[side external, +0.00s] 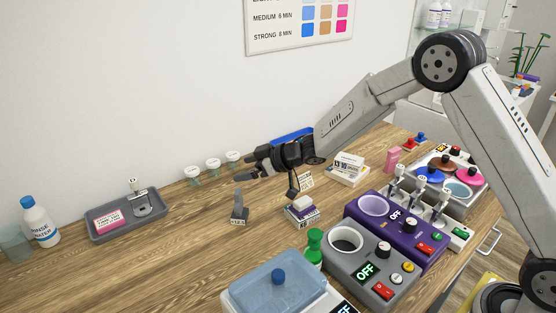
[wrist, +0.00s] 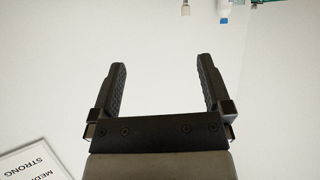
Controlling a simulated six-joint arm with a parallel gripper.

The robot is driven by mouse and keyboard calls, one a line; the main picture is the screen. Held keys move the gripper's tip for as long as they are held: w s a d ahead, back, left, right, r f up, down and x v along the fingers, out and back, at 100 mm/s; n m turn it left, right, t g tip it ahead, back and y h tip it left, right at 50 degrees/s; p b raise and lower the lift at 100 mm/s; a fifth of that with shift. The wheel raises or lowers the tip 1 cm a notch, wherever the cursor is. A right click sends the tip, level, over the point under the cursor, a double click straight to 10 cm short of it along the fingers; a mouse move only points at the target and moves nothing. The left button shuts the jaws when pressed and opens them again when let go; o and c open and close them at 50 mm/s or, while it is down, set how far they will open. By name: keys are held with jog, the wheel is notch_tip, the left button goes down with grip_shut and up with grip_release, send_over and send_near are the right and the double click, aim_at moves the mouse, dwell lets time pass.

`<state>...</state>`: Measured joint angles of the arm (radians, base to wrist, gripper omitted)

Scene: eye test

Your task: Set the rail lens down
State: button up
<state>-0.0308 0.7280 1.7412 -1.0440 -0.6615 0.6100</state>
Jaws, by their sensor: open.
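My gripper (side external: 246,167) is open and empty above the table in the side external view, pointing left. In the wrist view my gripper's two fingers (wrist: 160,88) are spread apart with only pale wall between them. I cannot tell surely which piece is the rail lens. Several small white-topped, labelled pieces (side external: 420,186) stand in a row at the right, by the purple unit. A similar labelled piece (side external: 133,185) stands in the grey tray (side external: 95,236) at the left. A small grey upright piece with a label (side external: 239,207) stands on the table below my gripper.
A purple unit (side external: 428,222) and a grey unit reading OFF (side external: 345,263) stand front right. A blue-lidded box (side external: 255,287) and green knobbed piece (side external: 314,247) are in front. Cups (side external: 213,164) line the wall; a rinse water bottle (side external: 38,222) is far left. Table between tray and blue-lidded box is clear.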

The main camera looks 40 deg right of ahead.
jog(key=s+d+m+g+h, duration=0.2)
jog(key=s+d+m+h, duration=0.4)
jog(key=s+d, duration=0.6)
jog(key=s+g, duration=0.2)
jog(key=s, duration=0.4)
jog(key=s+f+m+g+h, duration=0.1)
jog(key=s, duration=0.6)
jog(key=s+f+g+h, duration=0.1)
jog(key=s+g, duration=0.1)
jog(key=s, duration=0.4)
jog(key=shift+s+a+m+g, duration=0.25)
jog(key=shift+a+m+g, duration=0.05)
jog(key=shift+a+m, duration=0.1)
